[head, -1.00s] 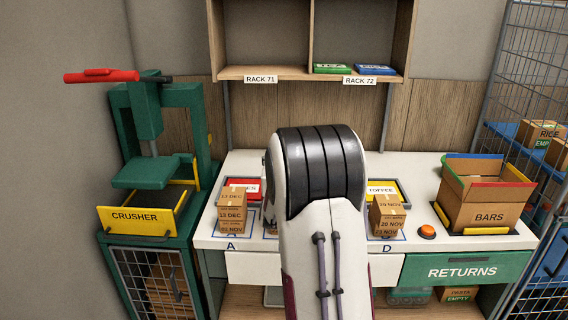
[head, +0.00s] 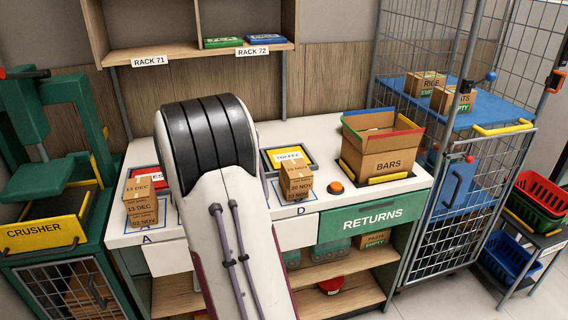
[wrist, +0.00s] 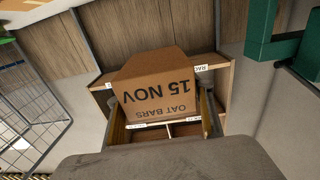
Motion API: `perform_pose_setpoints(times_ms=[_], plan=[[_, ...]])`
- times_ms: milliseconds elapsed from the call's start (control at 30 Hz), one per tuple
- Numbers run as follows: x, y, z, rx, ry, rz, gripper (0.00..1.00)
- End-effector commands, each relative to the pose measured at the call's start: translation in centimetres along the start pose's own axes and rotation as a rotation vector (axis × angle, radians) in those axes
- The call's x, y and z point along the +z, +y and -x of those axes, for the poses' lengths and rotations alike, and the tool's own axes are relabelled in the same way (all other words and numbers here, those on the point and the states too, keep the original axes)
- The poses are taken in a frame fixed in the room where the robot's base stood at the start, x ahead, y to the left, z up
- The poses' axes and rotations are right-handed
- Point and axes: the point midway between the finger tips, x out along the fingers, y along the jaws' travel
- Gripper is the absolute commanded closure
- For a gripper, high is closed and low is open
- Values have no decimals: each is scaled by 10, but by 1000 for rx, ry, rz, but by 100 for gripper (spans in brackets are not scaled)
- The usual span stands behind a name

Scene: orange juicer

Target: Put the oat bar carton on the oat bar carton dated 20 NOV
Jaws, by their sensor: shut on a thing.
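In the wrist view an oat bar carton (wrist: 157,88), brown and printed OAT BARS 15 NOV, sits between the fingers of my gripper (wrist: 163,118), which is shut on it. The lettering is upside down in that view. In the head view my arm hides the gripper and this carton. A carton stack (head: 297,180) stands at D on the white counter; its lower fronts seem to carry NOV dates, one apparently 20 NOV, but the print is small.
The rack shelf (head: 190,52) hangs above the counter. The crusher (head: 45,230) stands left. A wire cage (head: 470,200) stands right.

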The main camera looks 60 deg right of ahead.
Motion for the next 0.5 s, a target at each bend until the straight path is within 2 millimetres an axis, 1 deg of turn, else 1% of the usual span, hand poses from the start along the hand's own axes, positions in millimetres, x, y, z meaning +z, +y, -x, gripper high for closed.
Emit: perform_pose_setpoints(times_ms=[33, 167, 400, 500], plan=[[0, 11, -2, 15, 2, 0, 75], [0, 42, -5, 59, 2, 0, 75], [-1, 114, -8, 146, 2, 0, 75], [-2, 142, -9, 171, 2, 1, 75]])
